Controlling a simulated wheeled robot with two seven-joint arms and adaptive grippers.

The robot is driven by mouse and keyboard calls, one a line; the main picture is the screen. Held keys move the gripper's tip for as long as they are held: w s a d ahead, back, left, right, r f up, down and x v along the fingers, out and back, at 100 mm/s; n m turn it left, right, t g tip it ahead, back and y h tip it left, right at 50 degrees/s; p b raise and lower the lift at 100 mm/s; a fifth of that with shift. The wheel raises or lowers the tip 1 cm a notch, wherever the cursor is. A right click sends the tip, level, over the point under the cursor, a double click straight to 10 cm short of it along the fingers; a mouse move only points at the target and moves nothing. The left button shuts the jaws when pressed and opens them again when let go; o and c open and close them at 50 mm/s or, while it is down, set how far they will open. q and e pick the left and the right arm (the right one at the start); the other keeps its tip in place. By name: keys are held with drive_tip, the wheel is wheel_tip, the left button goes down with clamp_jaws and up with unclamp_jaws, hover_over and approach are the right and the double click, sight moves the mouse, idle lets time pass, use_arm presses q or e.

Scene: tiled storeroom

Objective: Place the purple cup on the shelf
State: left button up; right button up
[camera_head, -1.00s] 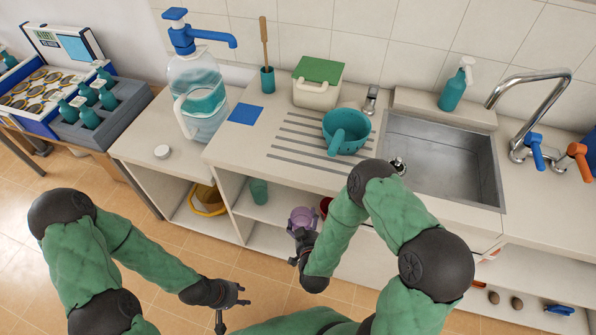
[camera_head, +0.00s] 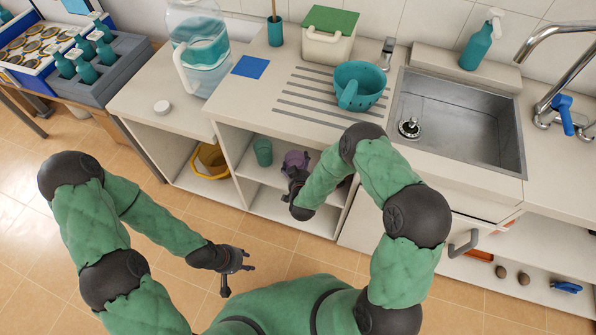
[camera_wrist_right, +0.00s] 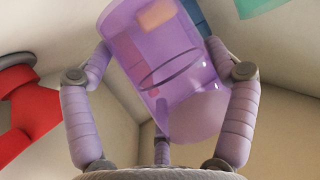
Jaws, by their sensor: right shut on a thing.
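The purple cup (camera_head: 295,160) is see-through and shows in the head view at the opening of the open shelf (camera_head: 275,179) under the counter, right of a teal cup (camera_head: 263,152). My right gripper (camera_head: 294,178) is shut on it. In the right wrist view the purple cup (camera_wrist_right: 165,70) is tilted between the fingers of my right gripper (camera_wrist_right: 160,95). I cannot tell whether its base touches the shelf board. My left gripper (camera_head: 243,262) is empty and open, low over the floor.
A red object (camera_wrist_right: 25,115) is at the left in the right wrist view. A yellow bowl (camera_head: 209,161) stands in the compartment to the left. The countertop above holds a teal pot (camera_head: 360,85) and a lidded bin (camera_head: 328,38), beside the sink (camera_head: 460,120).

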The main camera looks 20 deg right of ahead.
drive_tip(key=shift+w+f, duration=0.2)
drive_tip(key=shift+f, duration=0.05)
drive_tip(key=f, duration=0.1)
drive_tip(key=f+b, duration=0.2)
drive_tip(key=shift+w+f, duration=0.25)
drive_tip(key=shift+f, duration=0.05)
drive_tip(key=shift+r, duration=0.1)
drive_tip(key=o, duration=0.8)
